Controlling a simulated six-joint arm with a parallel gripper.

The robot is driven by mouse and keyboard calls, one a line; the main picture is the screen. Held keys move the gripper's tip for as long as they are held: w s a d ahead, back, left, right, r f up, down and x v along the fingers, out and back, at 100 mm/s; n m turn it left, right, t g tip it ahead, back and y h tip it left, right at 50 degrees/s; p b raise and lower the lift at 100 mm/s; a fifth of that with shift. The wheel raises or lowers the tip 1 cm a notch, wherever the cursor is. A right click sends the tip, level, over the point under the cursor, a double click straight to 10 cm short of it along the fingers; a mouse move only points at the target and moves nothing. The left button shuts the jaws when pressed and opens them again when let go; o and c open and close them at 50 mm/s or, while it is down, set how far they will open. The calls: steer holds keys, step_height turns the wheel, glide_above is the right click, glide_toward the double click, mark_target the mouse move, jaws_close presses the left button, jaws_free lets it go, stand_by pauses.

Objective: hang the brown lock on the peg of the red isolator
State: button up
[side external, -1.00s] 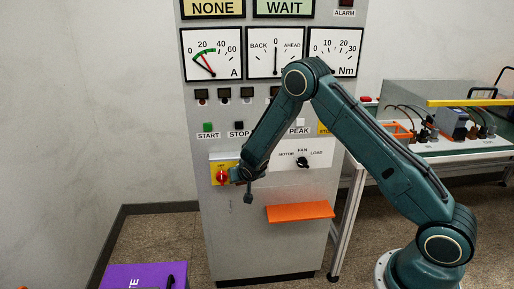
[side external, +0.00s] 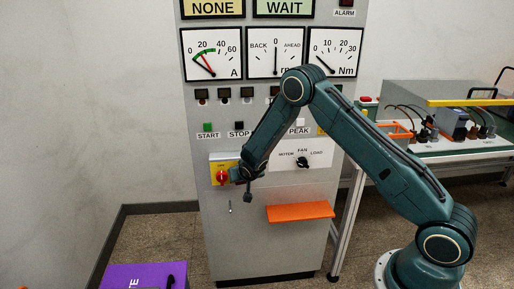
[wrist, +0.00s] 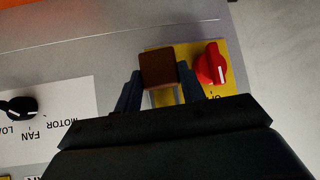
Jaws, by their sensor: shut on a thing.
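The brown lock (wrist: 158,70) sits between the two fingers of my gripper (wrist: 160,78) in the wrist view; they are shut on it. The lock is too small or hidden to make out there. I cannot tell whether it touches the peg, which is hidden.
A fan selector knob (side external: 303,162) is on a white panel to the right. An orange shelf (side external: 300,212) sticks out below. A small pale object (side external: 230,208) shows below the isolator; I cannot tell what it is. A purple box (side external: 140,276) stands at the lower left.

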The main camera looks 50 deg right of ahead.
stand_by(0.3)
steer(key=o, duration=0.9)
steer(key=shift+o, duration=0.2)
steer(key=v, duration=1.3)
steer(key=shift+s+r, duration=0.25)
steer(key=shift+s, duration=0.05)
steer(key=shift+a+r, duration=0.15)
